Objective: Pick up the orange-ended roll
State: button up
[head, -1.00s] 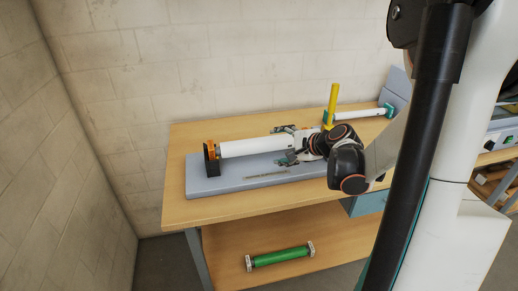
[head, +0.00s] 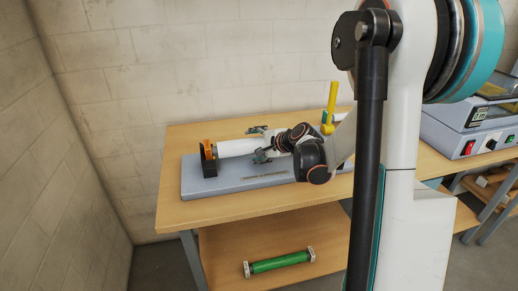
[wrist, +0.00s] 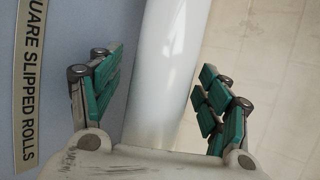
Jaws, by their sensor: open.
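The orange-ended roll (head: 236,147) is a white cylinder lying along a grey base, with its orange end (head: 208,149) at a black upright bracket on the left. My gripper (head: 261,142) is over the roll, right of its middle, one finger on either side. In the wrist view the white roll (wrist: 168,70) runs between the open teal-padded fingers of my gripper (wrist: 160,95), with visible gaps on both sides. The roll's right end is hidden behind my gripper and wrist in the head view.
The grey base (head: 225,184) bears a label (wrist: 30,90) reading "SQUARE SLIPPED ROLLS". A yellow upright handle (head: 331,105) stands behind my wrist. A green roll (head: 279,262) lies on the lower shelf. A laminator (head: 470,125) stands at the right. The table's left front is clear.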

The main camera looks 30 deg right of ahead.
jog(key=shift+r, duration=0.1)
grip_shut()
